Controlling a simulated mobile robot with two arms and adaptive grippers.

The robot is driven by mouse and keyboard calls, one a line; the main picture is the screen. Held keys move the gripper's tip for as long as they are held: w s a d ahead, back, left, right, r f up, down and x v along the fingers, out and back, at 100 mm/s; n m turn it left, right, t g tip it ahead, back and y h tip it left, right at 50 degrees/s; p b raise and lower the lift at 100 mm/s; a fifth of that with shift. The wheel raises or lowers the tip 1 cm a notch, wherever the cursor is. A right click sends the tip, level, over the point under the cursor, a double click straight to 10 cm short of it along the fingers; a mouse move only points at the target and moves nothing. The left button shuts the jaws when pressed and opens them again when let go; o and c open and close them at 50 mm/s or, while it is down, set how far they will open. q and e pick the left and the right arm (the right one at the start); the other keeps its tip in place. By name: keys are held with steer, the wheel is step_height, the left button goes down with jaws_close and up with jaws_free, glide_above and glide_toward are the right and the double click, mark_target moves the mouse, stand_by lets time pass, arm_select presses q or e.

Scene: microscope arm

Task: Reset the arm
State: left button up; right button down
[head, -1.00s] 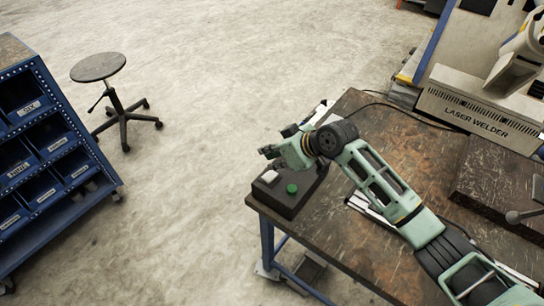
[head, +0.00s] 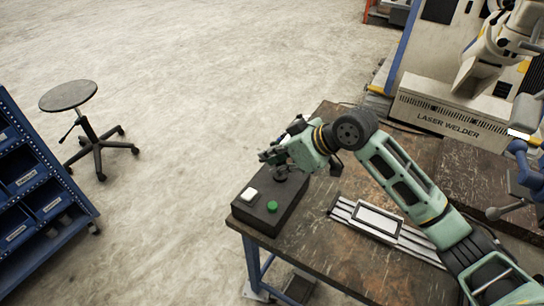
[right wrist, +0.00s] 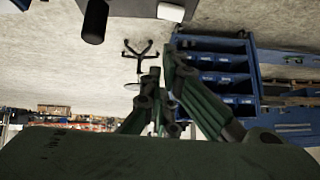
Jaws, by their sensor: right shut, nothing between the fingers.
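A dark control box (head: 262,226) sits on the near left corner of the workbench. On its top are a white square button (head: 249,196), a green round button (head: 271,207) and a black knob (head: 281,174). My right gripper (head: 270,157) is shut and empty. It hangs above the far edge of the box, apart from the white and green buttons, close to the knob; I cannot tell if it touches. In the right wrist view its fingers (right wrist: 160,85) show close together. A blue-jointed metal arm (head: 524,172) stands at the right edge. My left gripper is not in view.
The worn workbench (head: 320,265) holds a slotted rail plate (head: 372,222) beneath my right arm. A laser welder (head: 440,115) stands behind. A stool (head: 68,96) and a blue bin rack (head: 40,205) stand left, with open floor between them and the bench.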

steer(key=s+d+f+m+h, duration=0.2)
steer(key=s+f+m, duration=0.1)
steer(key=s+f, duration=1.05)
steer(key=s+d+f+m+g+h, duration=0.1)
steer(key=s+d+f+m+h, duration=0.15)
steer(key=s+d, duration=0.5)
steer(key=s+d+f+m+h, duration=0.1)
steer(key=s+d+m+h, duration=0.3)
steer(key=s, duration=0.6)
step_height(320, 180, down, 25)
steer(key=s+d+n+g+y, duration=0.1)
steer(key=s+d+f+g, duration=0.1)
steer(key=s+f, duration=0.8)
steer(key=s+d+f+b, duration=0.1)
steer(key=s+d+f, duration=0.1)
steer(key=s+f, duration=0.7)
steer(key=shift+d+f+g, duration=0.25)
steer(key=shift+f+g, duration=0.05)
steer(key=shift+g, duration=0.1)
